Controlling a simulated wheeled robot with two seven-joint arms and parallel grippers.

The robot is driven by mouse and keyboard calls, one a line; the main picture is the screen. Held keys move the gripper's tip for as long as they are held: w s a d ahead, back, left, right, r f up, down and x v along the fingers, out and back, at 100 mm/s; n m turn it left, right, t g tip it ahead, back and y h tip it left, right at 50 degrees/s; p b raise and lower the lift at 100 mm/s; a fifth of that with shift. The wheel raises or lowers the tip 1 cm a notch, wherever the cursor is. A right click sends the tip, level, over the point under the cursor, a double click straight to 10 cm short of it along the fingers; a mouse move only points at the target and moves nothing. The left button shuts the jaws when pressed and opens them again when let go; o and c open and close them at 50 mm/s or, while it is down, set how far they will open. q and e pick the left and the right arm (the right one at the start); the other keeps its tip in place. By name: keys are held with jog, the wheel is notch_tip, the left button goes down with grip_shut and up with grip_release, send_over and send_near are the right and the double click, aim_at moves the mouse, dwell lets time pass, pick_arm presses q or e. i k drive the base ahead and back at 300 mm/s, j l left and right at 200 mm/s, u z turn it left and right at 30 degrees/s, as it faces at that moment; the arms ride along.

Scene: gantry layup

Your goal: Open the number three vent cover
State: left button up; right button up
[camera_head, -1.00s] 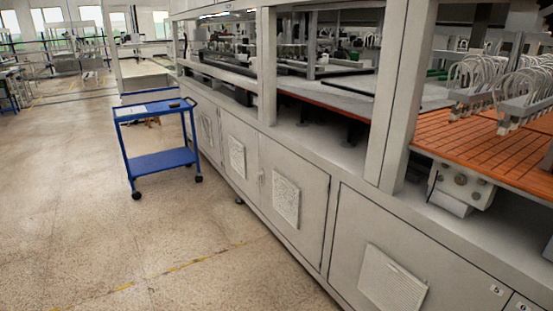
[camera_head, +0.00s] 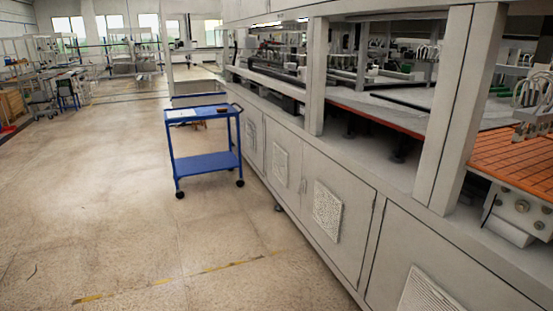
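Several square vent covers sit on the grey cabinet doors along the machine's lower side. The nearest vent cover (camera_head: 432,291) is at the bottom right, cut off by the frame edge, with horizontal slats. A speckled vent cover (camera_head: 327,208) is on the door to its left. Another vent cover (camera_head: 281,166) is farther along, and a narrow one (camera_head: 252,136) is beyond it behind the cart. I cannot read a number on any of them. All the doors look shut. Neither of my grippers is in view.
A blue two-shelf cart (camera_head: 205,163) on wheels stands close to the far cabinet doors. The grey machine frame (camera_head: 460,110) with an orange slatted bed (camera_head: 510,155) fills the right. The floor (camera_head: 110,220) on the left is open, with a worn yellow line.

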aim_at(280, 158)
jog(key=i+u, duration=0.3)
jog(key=i, duration=1.85)
jog(key=i+j+z, duration=0.15)
jog(key=i, duration=1.15)
jog(key=i+j+z, duration=0.15)
jog(key=i+z, duration=0.15)
jog(key=i, duration=0.15)
jog(key=i+j+z, duration=0.3)
jog(key=i, duration=0.15)
